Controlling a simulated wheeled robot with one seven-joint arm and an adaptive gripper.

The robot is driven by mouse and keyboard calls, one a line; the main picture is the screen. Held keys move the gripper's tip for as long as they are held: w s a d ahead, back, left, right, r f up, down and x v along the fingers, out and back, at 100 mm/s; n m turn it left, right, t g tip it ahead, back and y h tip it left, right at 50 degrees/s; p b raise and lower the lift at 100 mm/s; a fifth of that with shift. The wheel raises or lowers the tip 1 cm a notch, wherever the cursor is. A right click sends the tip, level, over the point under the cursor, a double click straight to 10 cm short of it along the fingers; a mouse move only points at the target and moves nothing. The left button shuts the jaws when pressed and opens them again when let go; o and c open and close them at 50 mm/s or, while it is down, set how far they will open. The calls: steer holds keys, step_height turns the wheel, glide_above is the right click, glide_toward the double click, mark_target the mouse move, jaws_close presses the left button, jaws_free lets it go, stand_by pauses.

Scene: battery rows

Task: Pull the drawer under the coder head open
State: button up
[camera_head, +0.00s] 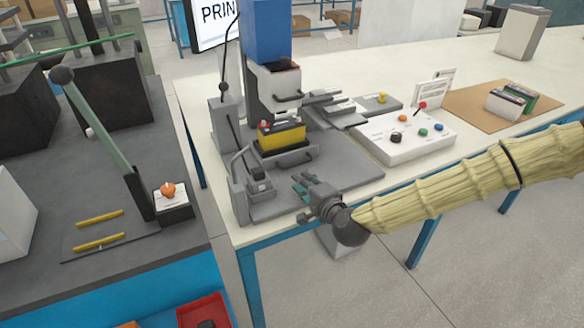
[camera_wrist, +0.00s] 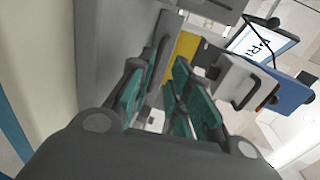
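The coder head (camera_head: 277,88) is a pale grey block below a blue housing (camera_head: 266,30). Under it a yellow and black battery (camera_head: 283,139) sits on the grey drawer (camera_head: 275,162), which has a dark bar handle (camera_head: 298,157) on its front. The drawer appears pushed in below the head. My gripper (camera_head: 305,185), with teal finger pads, is in front of the handle and a little apart from it. The yellow battery (camera_wrist: 182,55) and coder head (camera_wrist: 245,82) show beyond the fingers.
A white control box (camera_head: 405,138) with coloured knobs stands right of the machine. A small grey lever fixture (camera_head: 258,183) stands left of my gripper. A brown mat (camera_head: 480,105) lies at the right. A dark bench with a long lever (camera_head: 105,135) is at the left.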

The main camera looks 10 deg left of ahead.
steer(key=x, duration=0.4)
steer(key=p+x, duration=0.1)
steer(key=x, duration=0.4)
steer(key=shift+w+d, duration=0.25)
jaws_close()
